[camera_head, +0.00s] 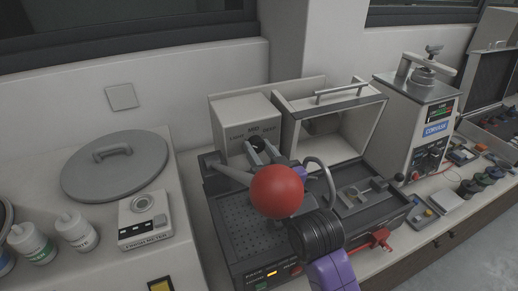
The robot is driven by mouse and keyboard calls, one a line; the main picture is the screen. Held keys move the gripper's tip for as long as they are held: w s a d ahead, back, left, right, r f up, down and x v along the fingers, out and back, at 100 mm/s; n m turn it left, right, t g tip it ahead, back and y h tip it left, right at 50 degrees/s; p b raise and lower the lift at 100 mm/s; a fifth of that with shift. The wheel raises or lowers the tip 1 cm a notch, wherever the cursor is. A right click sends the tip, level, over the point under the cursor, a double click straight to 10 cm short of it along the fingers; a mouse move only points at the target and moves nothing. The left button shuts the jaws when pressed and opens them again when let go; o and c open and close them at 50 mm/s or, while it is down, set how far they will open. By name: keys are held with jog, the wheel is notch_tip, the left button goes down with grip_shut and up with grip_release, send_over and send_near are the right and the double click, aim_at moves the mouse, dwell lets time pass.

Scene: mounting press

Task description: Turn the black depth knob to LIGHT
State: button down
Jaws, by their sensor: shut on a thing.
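The black depth knob (256,143) is on the front of the light grey box at the back of the press. Small lettering surrounds it; the top word seems to be MED, and the side words are too small to read surely. My gripper (259,151) is at the knob, its grey fingers shut on it from either side. The fingers cover most of the knob, so its pointer does not show. A large red ball (277,191) on a grey lever (230,175) hides part of my gripper and wrist.
An open-fronted housing with a bar handle (340,92) stands right of the knob box. A perforated black bed (232,212) lies below. Left are a round lid (115,165), a small meter (144,218) and white bottles. A control unit (415,120) stands at right.

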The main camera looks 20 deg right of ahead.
jog(key=shift+f+n, duration=0.15)
jog(key=shift+n, duration=0.45)
jog(key=c, duration=1)
grip_release()
jog(key=shift+o, duration=0.2)
notch_tip(320, 180, up, 20)
jog(key=shift+b, duration=0.35)
